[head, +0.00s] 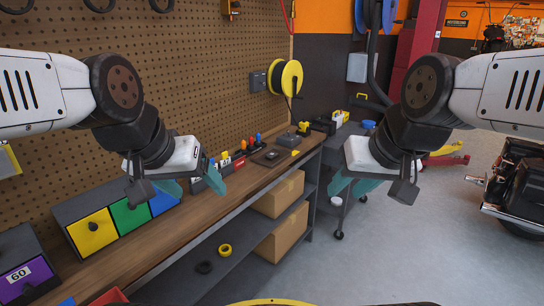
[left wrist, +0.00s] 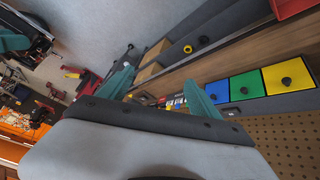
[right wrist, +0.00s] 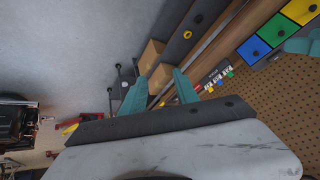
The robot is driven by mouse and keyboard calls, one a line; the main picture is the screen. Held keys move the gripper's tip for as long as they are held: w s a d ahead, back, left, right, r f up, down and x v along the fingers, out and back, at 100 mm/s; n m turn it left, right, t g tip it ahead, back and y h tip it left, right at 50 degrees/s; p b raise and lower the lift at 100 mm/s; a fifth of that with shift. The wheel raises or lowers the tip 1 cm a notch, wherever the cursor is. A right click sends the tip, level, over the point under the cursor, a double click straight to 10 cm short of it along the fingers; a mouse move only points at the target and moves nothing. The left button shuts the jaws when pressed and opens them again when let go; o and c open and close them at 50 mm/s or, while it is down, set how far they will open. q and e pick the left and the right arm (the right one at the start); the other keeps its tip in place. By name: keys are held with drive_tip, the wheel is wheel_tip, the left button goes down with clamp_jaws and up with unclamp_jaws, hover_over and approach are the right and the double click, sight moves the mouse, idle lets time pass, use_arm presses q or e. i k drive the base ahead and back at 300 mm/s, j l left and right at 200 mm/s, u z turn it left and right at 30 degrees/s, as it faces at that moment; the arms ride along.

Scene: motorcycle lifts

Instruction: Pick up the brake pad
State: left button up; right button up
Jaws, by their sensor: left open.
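A small dark flat item (head: 271,155) lies on the wooden workbench (head: 225,197); it may be the brake pad, but it is too small to tell. My left gripper (head: 194,188) is open and empty, raised in front of the bench; its spread teal fingers also show in the left wrist view (left wrist: 160,90). My right gripper (head: 352,187) is open and empty, over the floor side right of the bench; its parted fingers show in the right wrist view (right wrist: 160,92). Neither gripper touches anything.
Yellow, green and blue drawers (head: 130,216) stand on the bench at left, and a tool holder (head: 232,165) with coloured handles stands farther along. Cardboard boxes (head: 277,196) and tape rolls (head: 224,249) sit on the lower shelf.

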sight(271, 155)
drive_tip(key=i+l+u, duration=1.1)
drive_tip(key=l, duration=0.4)
